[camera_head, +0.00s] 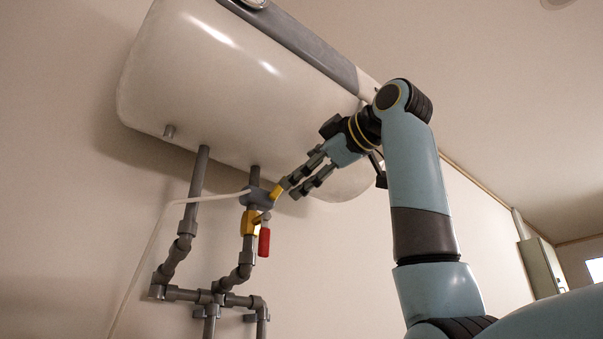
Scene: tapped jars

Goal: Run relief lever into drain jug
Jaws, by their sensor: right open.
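A small yellow lever (276,193) sticks out from the right side of a grey valve body (257,197) on the pipe under the white tank; it looks like the relief lever. My right gripper (291,189) reaches in from the right with its fingers open. Its fingertips are at the lever's outer end; I cannot tell whether they touch it. The drain jug is not in view. My left gripper is not in view.
The white tank (210,75) hangs on the wall above. A thin white hose (165,215) runs from the valve down to the left. Below the valve are a yellow fitting (249,222), a red handle (264,243) and grey pipes (186,228). The wall right of the pipes is clear.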

